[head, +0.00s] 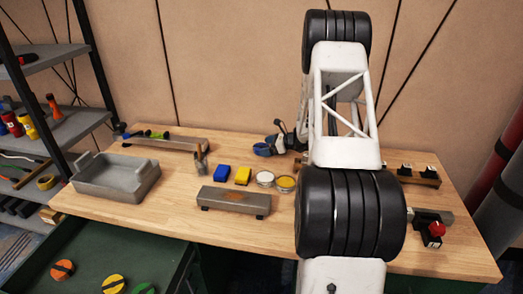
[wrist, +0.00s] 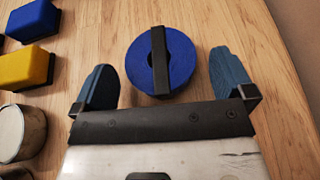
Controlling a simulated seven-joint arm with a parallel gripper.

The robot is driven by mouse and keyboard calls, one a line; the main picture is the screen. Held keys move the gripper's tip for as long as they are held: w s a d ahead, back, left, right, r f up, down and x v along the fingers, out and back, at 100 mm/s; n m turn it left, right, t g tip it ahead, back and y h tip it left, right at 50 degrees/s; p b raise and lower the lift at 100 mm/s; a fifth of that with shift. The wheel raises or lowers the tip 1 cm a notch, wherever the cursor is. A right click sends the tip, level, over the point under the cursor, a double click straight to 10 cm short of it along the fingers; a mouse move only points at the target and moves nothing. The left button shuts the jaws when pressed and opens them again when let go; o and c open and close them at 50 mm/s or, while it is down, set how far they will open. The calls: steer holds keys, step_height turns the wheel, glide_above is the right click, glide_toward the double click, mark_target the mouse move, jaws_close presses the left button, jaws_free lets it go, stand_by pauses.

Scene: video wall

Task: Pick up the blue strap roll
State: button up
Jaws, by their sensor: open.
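The blue strap roll (wrist: 183,62) lies flat on the wooden table in the wrist view, a ring with a black band across its middle. My gripper (wrist: 163,78) is open, with one blue finger on each side of the near part of the roll. The roll appears apart from both fingers, and nothing is held. In the head view the roll (head: 262,149) sits near the back of the table, just beside my gripper (head: 283,140). My arm hides the table to the right of it.
A blue block (head: 222,172), a yellow block (head: 243,176) and two round tins (head: 265,179) stand left of my arm. A grey bar (head: 234,202) lies nearer the front. A grey tray (head: 118,178) is at the left. The table around the roll looks clear.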

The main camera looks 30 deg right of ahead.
mark_target(263, 147)
steer(key=shift+x, duration=1)
steer(key=c, duration=1)
steer(key=shift+r, duration=0.2)
steer(key=shift+r, duration=0.7)
step_height(263, 147, up, 2)
steer(key=shift+r, duration=0.1)
steer(key=s+a, duration=0.2)
steer(key=s, duration=0.2)
steer(key=s+a, duration=0.3)
steer(key=s, duration=0.2)
steer(key=s+a+r, duration=0.1)
steer(key=s+a, duration=0.1)
steer(key=s, duration=0.3)
steer(key=shift+s+a, duration=0.15)
steer(key=shift+a, duration=0.05)
